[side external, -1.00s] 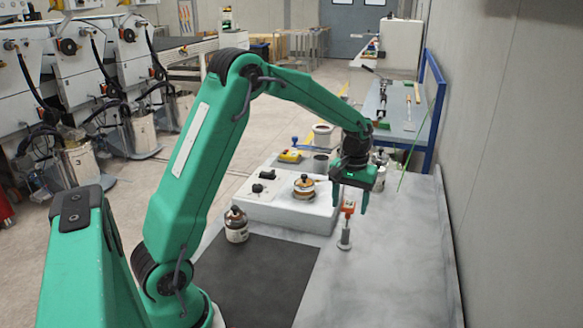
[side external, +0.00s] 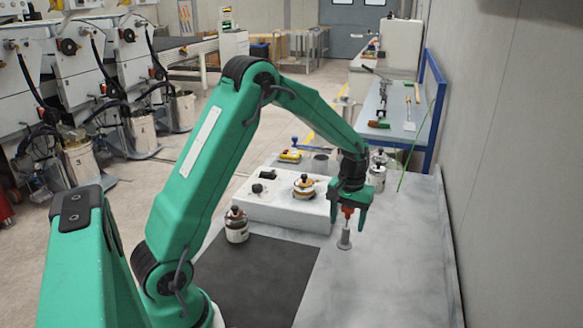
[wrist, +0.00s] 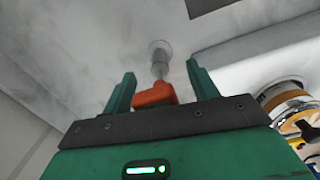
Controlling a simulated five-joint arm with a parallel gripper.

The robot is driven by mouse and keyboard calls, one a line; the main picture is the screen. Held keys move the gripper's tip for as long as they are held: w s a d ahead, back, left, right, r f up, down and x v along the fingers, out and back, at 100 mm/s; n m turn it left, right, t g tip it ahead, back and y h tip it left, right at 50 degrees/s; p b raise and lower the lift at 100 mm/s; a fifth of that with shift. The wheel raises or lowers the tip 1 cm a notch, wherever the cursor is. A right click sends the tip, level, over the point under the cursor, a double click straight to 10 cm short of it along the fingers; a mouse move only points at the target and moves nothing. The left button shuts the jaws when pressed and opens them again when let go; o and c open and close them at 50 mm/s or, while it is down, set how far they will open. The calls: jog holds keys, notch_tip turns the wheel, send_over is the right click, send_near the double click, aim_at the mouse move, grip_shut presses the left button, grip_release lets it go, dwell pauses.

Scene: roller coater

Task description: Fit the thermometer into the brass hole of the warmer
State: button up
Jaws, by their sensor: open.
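The thermometer, with an orange head (side external: 347,211) and a thin stem, stands upright in a small grey holder (side external: 344,241) on the bench. My gripper (side external: 348,221) is lowered over it, one finger on each side of the head. In the wrist view my gripper (wrist: 158,78) is open, with the orange head (wrist: 154,95) between the fingers and gaps showing beside it. The white warmer (side external: 285,212) is left of my gripper and carries a brass-coloured jar (side external: 304,186). I cannot make out the brass hole.
A brown and white jar (side external: 236,226) stands in front of the warmer, beside a dark mat (side external: 262,280). Small pots (side external: 378,175) stand behind my gripper. The bench to the right and in front is clear, up to the wall.

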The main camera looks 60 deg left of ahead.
jog(key=shift+c, duration=0.2)
jog(key=c, duration=1.1)
jog(key=shift+r, duration=0.1)
jog(key=shift+r, duration=4.95)
jog(key=shift+n, duration=0.9)
jog(key=w+a, duration=0.1)
jog(key=a, duration=0.6)
jog(key=w+a+r, duration=0.1)
jog(key=w+a, duration=0.1)
jog(key=a, duration=0.6)
jog(key=w+a+r, duration=0.1)
jog(key=a, duration=0.7)
jog(key=shift+w+r, duration=0.1)
jog(key=shift+w, duration=0.2)
